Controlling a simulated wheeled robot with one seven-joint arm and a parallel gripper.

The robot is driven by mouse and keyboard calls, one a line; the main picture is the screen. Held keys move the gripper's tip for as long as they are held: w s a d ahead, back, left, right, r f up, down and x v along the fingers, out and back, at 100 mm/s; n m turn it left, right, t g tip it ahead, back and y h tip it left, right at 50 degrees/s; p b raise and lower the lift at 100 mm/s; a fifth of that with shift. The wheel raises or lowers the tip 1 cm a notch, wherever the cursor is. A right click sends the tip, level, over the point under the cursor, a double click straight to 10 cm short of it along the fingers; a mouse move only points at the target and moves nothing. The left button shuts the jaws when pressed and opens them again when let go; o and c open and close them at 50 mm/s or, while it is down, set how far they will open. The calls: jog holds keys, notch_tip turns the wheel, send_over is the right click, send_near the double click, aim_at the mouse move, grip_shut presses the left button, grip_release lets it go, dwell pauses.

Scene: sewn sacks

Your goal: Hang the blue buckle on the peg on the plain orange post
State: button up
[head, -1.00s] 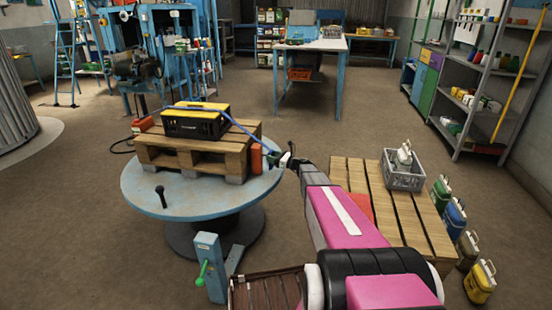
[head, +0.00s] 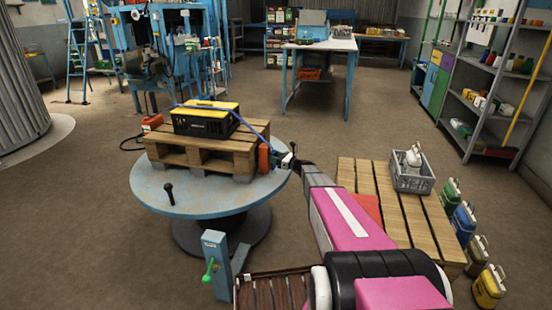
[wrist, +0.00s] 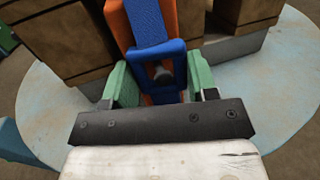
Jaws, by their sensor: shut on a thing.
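The blue buckle (wrist: 153,53) is a square frame on the end of a blue strap (wrist: 146,20). My gripper (wrist: 163,88) has its green fingers on either side of the buckle and is shut on it. The plain orange post (wrist: 186,22) stands right behind the buckle; in the head view it is at the pallet's right corner (head: 264,157). The grey peg (wrist: 165,76) shows inside the buckle's opening. How far the peg reaches through, I cannot tell. In the head view my gripper (head: 284,161) is at the post's right side, and the buckle is too small to make out.
The strap runs over a black and yellow crate (head: 205,122) on a wooden pallet (head: 215,160). The pallet stands on a round blue turntable (head: 160,205). Another orange block (head: 152,122) is at the pallet's far left. A slatted pallet with a grey crate (head: 413,180) is on the right.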

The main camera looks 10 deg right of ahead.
dwell(0.3)
jog(key=o, duration=1.1)
